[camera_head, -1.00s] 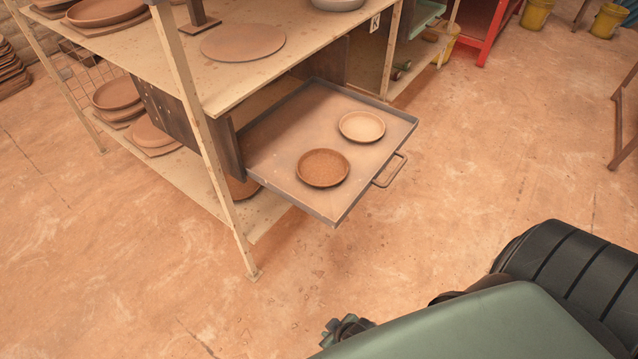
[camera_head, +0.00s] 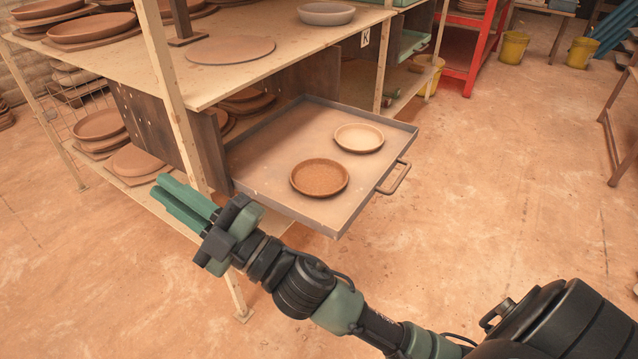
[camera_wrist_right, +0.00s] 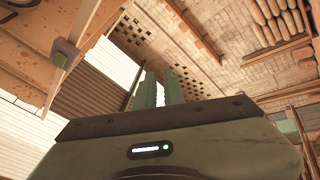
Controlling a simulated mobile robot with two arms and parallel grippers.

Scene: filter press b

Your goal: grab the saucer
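Two round saucers lie on a pulled-out metal tray (camera_head: 265,150). The nearer one (camera_head: 319,178) is a darker speckled brown. The farther one (camera_head: 359,138) is paler, sandy pink. They lie apart, flat and uncovered. My right gripper (camera_head: 170,194) is left of and nearer than the tray, by the shelf's front post, touching neither saucer. Its two green fingers point to the left with a narrow gap between them and nothing held. They also show in the right wrist view (camera_wrist_right: 161,88), which looks up at the roof and wall. My left gripper is not in view.
The tray has a raised rim and a handle (camera_head: 395,178) on its right. A wooden shelf (camera_head: 225,75) with a front post (camera_head: 170,90) and several clay dishes stands on the left. A red rack (camera_head: 478,50) and yellow buckets stand behind.

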